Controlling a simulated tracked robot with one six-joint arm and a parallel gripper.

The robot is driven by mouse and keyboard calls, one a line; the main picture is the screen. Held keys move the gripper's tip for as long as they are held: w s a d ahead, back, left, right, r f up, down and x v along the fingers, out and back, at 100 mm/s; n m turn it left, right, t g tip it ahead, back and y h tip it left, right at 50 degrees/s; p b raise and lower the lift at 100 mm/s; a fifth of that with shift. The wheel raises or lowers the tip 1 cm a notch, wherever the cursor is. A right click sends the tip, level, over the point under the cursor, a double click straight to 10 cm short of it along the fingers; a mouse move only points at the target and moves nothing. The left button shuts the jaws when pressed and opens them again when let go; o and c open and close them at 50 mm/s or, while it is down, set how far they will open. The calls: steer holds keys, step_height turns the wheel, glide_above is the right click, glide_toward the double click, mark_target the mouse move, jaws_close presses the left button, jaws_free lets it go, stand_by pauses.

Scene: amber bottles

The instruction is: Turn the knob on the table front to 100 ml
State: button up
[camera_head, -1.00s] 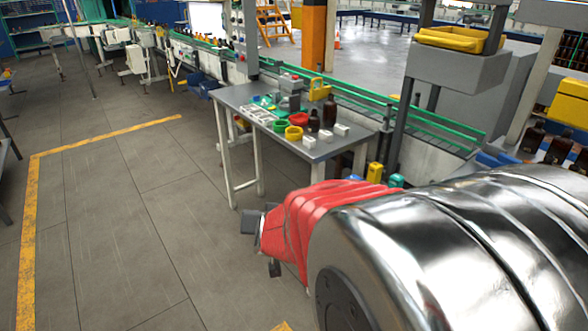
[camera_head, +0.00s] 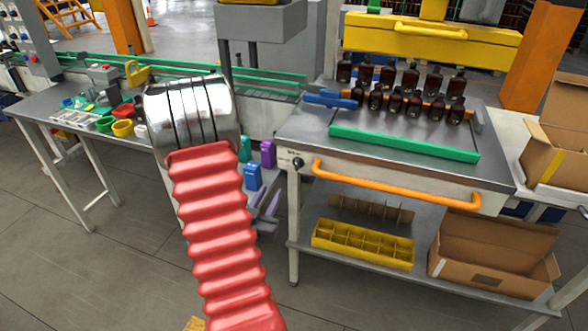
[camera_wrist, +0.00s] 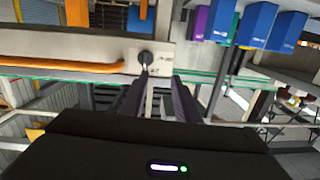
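The knob (camera_head: 298,162) is a small dark round dial on the pale front panel of the metal table (camera_head: 300,122), left of the orange handle. It also shows in the wrist view as a dark round knob (camera_wrist: 146,57), where the scene appears upside down. Its pointer and scale marks are too small to read. My gripper (camera_wrist: 155,88) has its two dark fingers apart, with nothing seen between them. The knob lies beyond the fingertips, apparently still at a distance. In the head view my arm's red sleeve and silver section show, but my gripper cannot be seen.
The orange handle (camera_head: 396,188) runs along the table front. Amber bottles (camera_head: 410,80) and a green bar (camera_head: 400,144) are on top. A yellow divided crate (camera_head: 362,246) and a cardboard box (camera_head: 490,250) sit on the shelf below. Blue and purple containers (camera_head: 253,177) hang left of the knob.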

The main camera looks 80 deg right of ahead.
mark_target(296, 166)
steer(key=s+g, duration=0.1)
steer(key=s, duration=0.1)
steer(key=shift+s+f+h, duration=0.1)
steer(key=shift+s+h, duration=0.2)
steer(key=shift+s, duration=0.1)
steer(key=shift+d, duration=0.15)
steer(key=d, duration=0.4)
steer(key=s+d, duration=0.1)
steer(key=d, duration=0.8)
steer(key=shift+s+d, duration=0.2)
jaws_close()
steer(key=shift+d, duration=0.15)
